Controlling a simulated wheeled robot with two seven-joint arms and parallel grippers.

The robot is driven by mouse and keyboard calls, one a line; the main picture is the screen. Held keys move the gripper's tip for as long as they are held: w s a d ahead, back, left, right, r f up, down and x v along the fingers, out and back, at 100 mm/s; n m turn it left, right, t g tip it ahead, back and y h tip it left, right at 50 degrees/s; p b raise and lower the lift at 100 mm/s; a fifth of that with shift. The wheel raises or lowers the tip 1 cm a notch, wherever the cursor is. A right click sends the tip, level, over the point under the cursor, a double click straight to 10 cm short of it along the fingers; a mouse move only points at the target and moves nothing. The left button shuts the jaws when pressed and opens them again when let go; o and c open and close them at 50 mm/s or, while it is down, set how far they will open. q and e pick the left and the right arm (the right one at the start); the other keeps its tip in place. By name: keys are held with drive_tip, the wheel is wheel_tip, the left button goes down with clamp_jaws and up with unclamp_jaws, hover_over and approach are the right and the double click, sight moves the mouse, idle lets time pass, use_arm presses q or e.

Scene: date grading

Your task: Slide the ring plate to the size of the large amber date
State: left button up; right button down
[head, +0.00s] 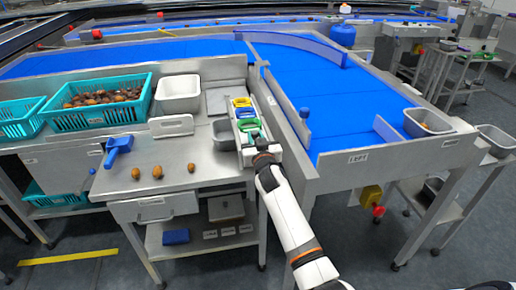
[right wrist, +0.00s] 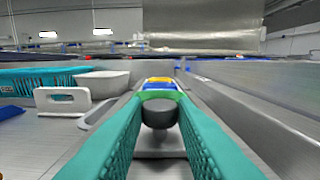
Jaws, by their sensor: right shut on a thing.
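The ring plate, with yellow, blue and green rings (head: 243,112), lies in a narrow pale tray at the right end of the steel bench. It also shows straight ahead in the right wrist view (right wrist: 158,85). My right gripper (head: 260,150) is at the near end of the plate, by the green ring. Its teal fingers (right wrist: 159,118) are shut on a dark round knob (right wrist: 159,112) there. Three brown dates, left (head: 136,173), middle (head: 157,171) and right (head: 191,167), lie apart on the bench front; I cannot tell which is the large amber one. My left gripper is not in view.
A teal crate of dates (head: 98,117), a white bin (head: 178,104), a white board (head: 171,125) and a blue scoop (head: 118,146) are on the bench.

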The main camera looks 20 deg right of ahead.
drive_tip(key=shift+w+d, duration=0.1)
drive_tip(key=shift+w, duration=0.35)
drive_tip(key=shift+s, duration=0.1)
drive_tip(key=c, duration=1.2)
unclamp_jaws()
drive_tip(key=shift+o, duration=0.2)
drive_tip(key=shift+s, duration=0.1)
drive_tip(key=v, duration=1.1)
drive_tip(key=shift+s+p, duration=0.35)
